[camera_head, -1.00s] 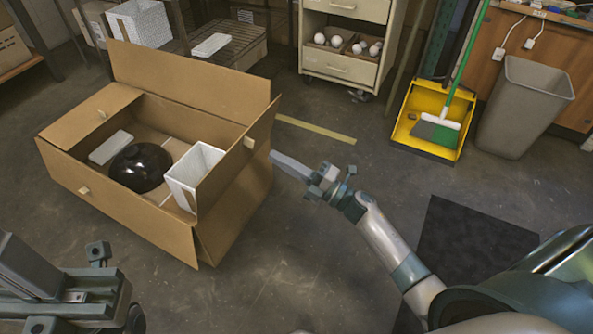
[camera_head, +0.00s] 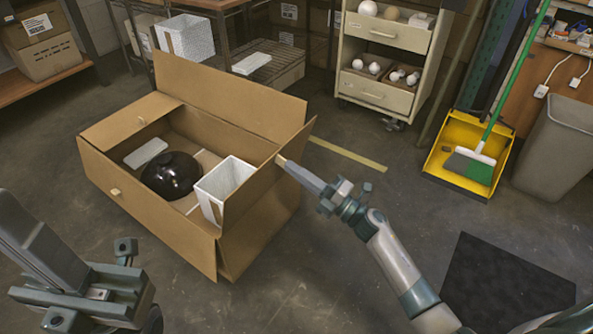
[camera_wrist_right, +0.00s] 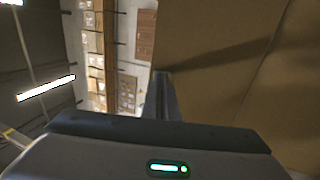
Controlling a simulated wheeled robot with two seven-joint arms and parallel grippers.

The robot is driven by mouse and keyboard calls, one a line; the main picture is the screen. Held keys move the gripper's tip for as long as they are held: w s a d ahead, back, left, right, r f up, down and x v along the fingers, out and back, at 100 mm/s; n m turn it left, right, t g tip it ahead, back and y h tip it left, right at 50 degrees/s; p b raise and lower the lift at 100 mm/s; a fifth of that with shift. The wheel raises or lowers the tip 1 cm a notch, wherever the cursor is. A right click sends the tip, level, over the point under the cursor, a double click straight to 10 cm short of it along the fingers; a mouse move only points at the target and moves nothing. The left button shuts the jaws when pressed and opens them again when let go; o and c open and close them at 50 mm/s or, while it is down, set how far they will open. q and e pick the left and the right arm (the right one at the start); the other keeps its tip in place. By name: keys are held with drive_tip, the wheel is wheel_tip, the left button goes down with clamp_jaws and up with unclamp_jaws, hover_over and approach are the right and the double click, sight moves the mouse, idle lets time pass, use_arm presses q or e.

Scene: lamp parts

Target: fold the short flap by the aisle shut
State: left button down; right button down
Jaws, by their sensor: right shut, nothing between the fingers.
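An open brown cardboard box (camera_head: 150,205) stands on the floor, left of centre. Its short flap by the aisle (camera_head: 262,190), at the right end, stands up and leans slightly outward. My right gripper (camera_head: 284,163) is shut and empty, its fingertips at the flap's upper edge by a small pale tab; contact is hard to confirm. In the right wrist view, the shut fingers (camera_wrist_right: 163,95) lie beside a broad cardboard face (camera_wrist_right: 225,70). The opposite short flap (camera_head: 130,118) lies folded inward. My left gripper (camera_head: 35,240) is at lower left, away from the box; its jaw state is unclear.
A black dome (camera_head: 171,175), a white bin (camera_head: 224,185) and a white slab (camera_head: 146,153) sit inside the box. The long back flap (camera_head: 228,98) stands up.

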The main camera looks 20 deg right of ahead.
drive_tip(key=shift+w+r+p, duration=0.15)
drive_tip(key=shift+r+p, duration=0.15)
drive_tip(key=shift+p, duration=0.15)
